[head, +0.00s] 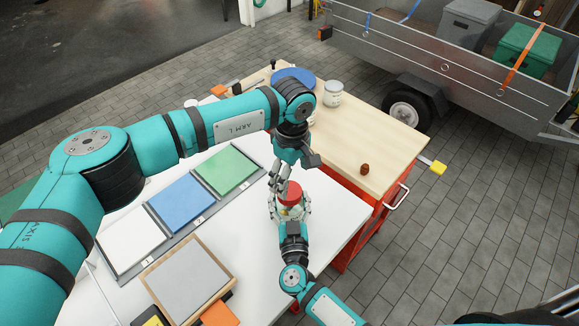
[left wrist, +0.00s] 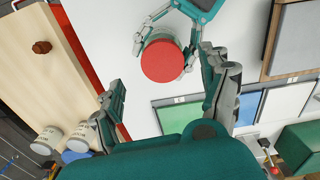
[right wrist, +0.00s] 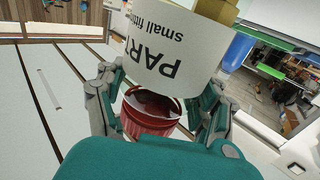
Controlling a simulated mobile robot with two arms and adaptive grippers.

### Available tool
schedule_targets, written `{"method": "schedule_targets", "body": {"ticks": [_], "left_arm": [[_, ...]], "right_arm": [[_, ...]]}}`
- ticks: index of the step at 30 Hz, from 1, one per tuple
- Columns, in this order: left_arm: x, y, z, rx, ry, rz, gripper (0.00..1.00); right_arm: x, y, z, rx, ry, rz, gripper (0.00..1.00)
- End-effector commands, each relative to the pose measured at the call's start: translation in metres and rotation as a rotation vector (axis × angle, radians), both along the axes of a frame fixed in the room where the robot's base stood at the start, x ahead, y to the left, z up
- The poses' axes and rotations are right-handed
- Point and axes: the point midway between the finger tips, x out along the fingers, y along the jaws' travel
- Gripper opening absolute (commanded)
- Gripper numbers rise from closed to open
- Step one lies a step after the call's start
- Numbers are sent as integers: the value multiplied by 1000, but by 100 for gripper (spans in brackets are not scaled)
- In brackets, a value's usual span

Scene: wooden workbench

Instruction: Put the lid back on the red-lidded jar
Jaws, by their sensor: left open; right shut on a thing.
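The jar (head: 290,212) has a red lid (head: 291,192) at its top, over the white table. I cannot tell whether the lid is fully seated. My right gripper (head: 290,214) is shut around the jar from the front. In the right wrist view the jar's white label (right wrist: 165,50) appears upside down, with red ribbed material (right wrist: 150,112) between the fingers. My left gripper (head: 279,182) is open just above and beside the lid. In the left wrist view the round lid (left wrist: 162,60) lies beyond its spread fingers, apart from them.
Green (head: 227,168), blue (head: 180,202) and white (head: 130,238) panels lie left of the jar. A framed grey board (head: 187,283) is in front. The wooden bench (head: 375,135) behind holds a tin (head: 333,93), a blue round thing (head: 292,76) and a small brown object (head: 365,169).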

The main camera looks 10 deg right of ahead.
Motion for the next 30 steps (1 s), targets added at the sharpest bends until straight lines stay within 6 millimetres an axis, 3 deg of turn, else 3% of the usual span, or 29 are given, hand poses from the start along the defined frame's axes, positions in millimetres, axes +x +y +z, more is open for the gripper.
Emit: {"method": "schedule_targets", "body": {"ticks": [30], "left_arm": [[1,2,16,8,8,2305,79]], "right_arm": [[0,0,0,0,-1,0,0]]}}
